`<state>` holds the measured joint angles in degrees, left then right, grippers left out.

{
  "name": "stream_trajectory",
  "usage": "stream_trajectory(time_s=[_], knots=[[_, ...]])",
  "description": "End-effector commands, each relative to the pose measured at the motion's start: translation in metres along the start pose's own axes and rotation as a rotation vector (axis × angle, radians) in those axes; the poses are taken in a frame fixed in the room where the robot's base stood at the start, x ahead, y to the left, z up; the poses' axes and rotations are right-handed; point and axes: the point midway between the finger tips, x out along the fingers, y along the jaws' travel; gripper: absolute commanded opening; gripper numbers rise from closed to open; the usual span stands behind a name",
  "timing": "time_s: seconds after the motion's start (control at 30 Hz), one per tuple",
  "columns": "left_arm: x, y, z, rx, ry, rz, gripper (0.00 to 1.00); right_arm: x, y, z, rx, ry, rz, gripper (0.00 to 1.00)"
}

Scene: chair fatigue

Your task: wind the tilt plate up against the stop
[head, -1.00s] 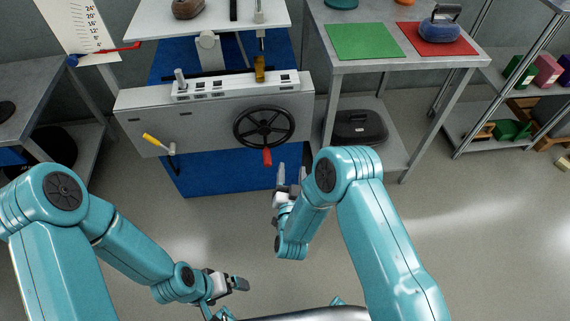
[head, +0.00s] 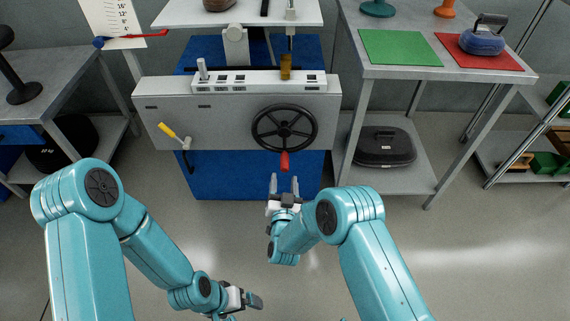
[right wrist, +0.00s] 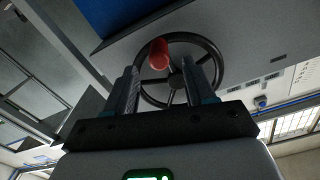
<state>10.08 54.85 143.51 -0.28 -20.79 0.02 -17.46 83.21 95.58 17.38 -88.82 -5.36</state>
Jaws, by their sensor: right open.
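The black handwheel (head: 284,128) is on the grey front panel of the machine, with its red handle (head: 284,161) at the bottom of the rim. My right gripper (head: 284,184) is open and empty, just below the red handle. In the right wrist view the red handle (right wrist: 158,54) shows between the open fingers (right wrist: 172,76), with the wheel (right wrist: 207,66) behind; contact does not show. The white tilt plate (head: 180,14) is at the top of the head view, cut off by the edge. My left gripper (head: 247,299) hangs low, its jaw opening unclear.
A yellow-handled lever (head: 168,130) is at the panel's left. A table with a green mat (head: 400,48) and red mat (head: 500,56) stands right, a black case (head: 384,146) on its lower shelf. A grey bench (head: 45,75) stands left. The floor in front is clear.

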Motion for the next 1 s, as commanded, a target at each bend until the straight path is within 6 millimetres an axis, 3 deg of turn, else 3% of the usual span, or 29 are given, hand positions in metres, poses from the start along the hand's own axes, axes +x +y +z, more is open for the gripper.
stream_trajectory(time_s=[0.1, 0.33, 0.5, 0.77, 0.83, 0.93, 1.0], knots=[[0.009, -0.003, 0.000, 0.000, 0.000, 0.000, 1.00, 0.029, 0.003, 0.001, 0.001, 0.005, 0.002, 0.54], [0.018, -0.006, 0.000, 0.000, 0.000, 0.000, 1.00, 0.068, 0.004, 0.001, 0.000, 0.003, 0.002, 0.54], [0.020, -0.007, 0.000, 0.000, 0.000, 0.000, 1.00, 0.081, 0.003, 0.000, -0.001, 0.001, 0.002, 0.54], [0.020, -0.007, 0.000, 0.000, 0.000, 0.000, 1.00, 0.082, 0.003, -0.001, -0.001, 0.000, 0.001, 0.54], [0.020, -0.007, 0.000, 0.000, 0.000, 0.000, 1.00, 0.082, 0.003, -0.001, -0.001, 0.000, 0.001, 0.38], [0.020, -0.007, 0.000, 0.000, 0.000, 0.000, 1.00, 0.082, 0.003, -0.001, -0.001, 0.000, 0.001, 0.06], [0.020, -0.007, 0.000, 0.000, 0.000, 0.000, 1.00, 0.082, 0.003, -0.001, -0.001, 0.000, 0.001, 0.00]])
